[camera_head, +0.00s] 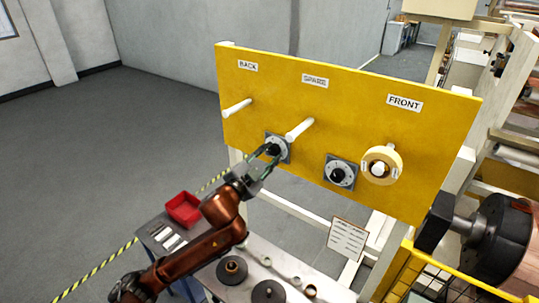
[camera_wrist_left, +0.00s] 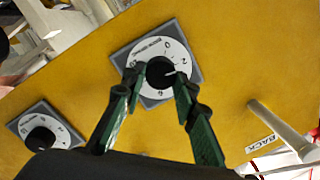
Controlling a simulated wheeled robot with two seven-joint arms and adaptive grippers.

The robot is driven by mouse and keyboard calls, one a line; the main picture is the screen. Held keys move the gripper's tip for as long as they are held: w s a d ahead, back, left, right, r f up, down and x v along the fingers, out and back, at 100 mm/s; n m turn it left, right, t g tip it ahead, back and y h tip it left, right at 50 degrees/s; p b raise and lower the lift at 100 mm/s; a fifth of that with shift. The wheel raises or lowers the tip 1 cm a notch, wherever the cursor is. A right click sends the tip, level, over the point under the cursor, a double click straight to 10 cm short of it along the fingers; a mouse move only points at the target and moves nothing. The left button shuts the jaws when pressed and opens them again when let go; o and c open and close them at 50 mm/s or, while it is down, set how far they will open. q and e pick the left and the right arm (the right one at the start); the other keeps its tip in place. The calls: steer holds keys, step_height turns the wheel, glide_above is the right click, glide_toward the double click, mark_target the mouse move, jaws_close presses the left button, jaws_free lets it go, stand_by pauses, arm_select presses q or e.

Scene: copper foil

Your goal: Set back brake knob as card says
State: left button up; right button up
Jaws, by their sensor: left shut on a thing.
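The back brake knob (camera_wrist_left: 160,73) is black, at the middle of a round white dial on a grey square plate (camera_wrist_left: 127,57). Its white pointer mark faces right in the left wrist view, near the 2; the exact reading is hard to tell. The same dial plate (camera_head: 286,153) shows in the head view on the yellow panel (camera_head: 330,110). My left gripper (camera_head: 270,158) is shut on this knob, one green finger on each side in the left wrist view (camera_wrist_left: 157,84). The card (camera_head: 347,239) hangs below the panel; its print is too small to read. My right gripper is not in view.
The front dial (camera_head: 340,173) is to the right, beside a tape roll (camera_head: 381,166) on a peg. White pegs (camera_head: 237,108) and (camera_head: 299,129) stick out near my gripper. Below are a bench with a red bin (camera_head: 183,209) and dark round parts (camera_head: 232,269).

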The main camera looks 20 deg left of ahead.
arm_select(q)
steer(key=m, duration=0.2)
steer(key=shift+m+p, duration=0.3)
steer(key=m, duration=0.2)
steer(key=shift+f+m, duration=0.15)
steer(key=shift+m, duration=0.25)
steer(key=o, duration=1.2)
steer(key=shift+c, duration=0.2)
steer(key=v, duration=1.2)
steer(key=shift+f, duration=0.25)
